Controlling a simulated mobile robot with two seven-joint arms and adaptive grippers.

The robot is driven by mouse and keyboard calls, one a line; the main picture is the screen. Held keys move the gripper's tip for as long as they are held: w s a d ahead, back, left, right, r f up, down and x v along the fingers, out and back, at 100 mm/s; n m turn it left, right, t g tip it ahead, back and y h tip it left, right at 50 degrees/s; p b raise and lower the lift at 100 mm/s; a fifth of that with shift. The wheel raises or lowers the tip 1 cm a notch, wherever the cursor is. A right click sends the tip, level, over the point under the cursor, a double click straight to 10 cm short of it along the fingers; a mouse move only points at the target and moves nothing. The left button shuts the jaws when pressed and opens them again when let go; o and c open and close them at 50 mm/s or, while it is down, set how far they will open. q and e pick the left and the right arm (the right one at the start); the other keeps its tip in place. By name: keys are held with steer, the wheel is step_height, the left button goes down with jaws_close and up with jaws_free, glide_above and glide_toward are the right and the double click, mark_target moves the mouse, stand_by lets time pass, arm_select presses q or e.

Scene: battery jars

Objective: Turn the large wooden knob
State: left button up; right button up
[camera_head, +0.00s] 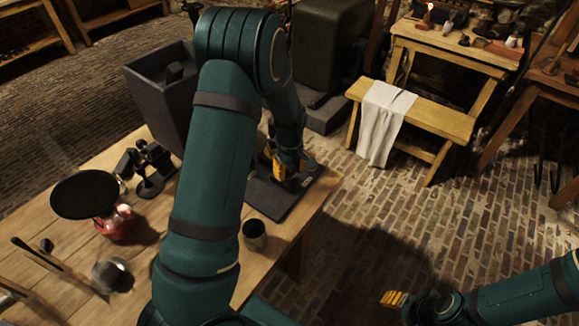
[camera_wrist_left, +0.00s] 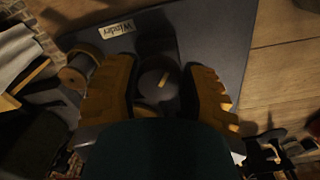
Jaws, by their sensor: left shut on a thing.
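My left gripper (camera_head: 292,170) reaches down over a dark base plate (camera_head: 262,200) at the table's right edge; its yellow fingers hide what they hold in the head view. In the left wrist view the two fingers (camera_wrist_left: 158,92) are shut on a round knob (camera_wrist_left: 157,80) with a small pale mark on top. The knob looks dark in this light, so its wood does not show clearly. The plate (camera_wrist_left: 215,35) carries a label (camera_wrist_left: 117,29) reading "Winder". My right gripper (camera_head: 393,298) hangs low at the right, away from the table; its opening is unclear.
A brown spool-like cylinder (camera_wrist_left: 75,75) is beside the fingers. On the wooden table (camera_head: 50,225) are a dark box (camera_head: 160,90), a black disc (camera_head: 84,194) above a red object (camera_head: 117,223), and a dark cup (camera_head: 255,233). A bench (camera_head: 440,120) with a cloth stands beyond.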

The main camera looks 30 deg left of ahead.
mark_target(290, 169)
arm_select(q)
steer(key=shift+n+p, duration=0.75)
steer(key=shift+n, duration=0.85)
steer(key=shift+f, duration=0.1)
steer(key=o, duration=1.2)
step_height(290, 169, up, 12)
